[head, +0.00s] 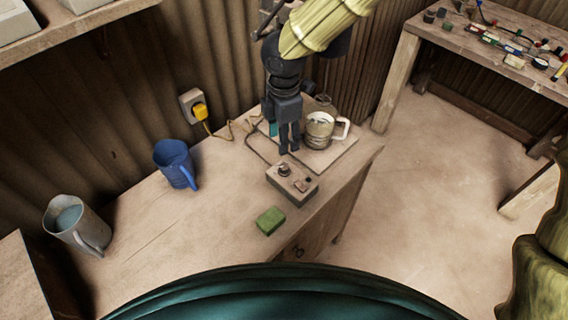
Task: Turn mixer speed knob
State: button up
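A small grey control box (292,184) sits on the wooden counter near its right front edge. A round dark knob (284,169) stands on its top, with a smaller dark part to its right. My gripper (289,150) points down just behind and above the knob, apart from it as far as I can tell. Its two dark fingers are close together with only a thin gap showing, and nothing is seen between them.
A green block (270,220) lies in front of the box. A blue mug (175,164) and a grey pitcher (77,226) stand on the counter (185,235) to the left. A yellow plug (200,111) sits in the wall socket, its cord running behind. A cluttered workbench (490,50) stands back right.

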aim_at(284, 166)
jog(key=shift+f+p, duration=1)
jog(key=shift+f, duration=4.75)
grip_shut()
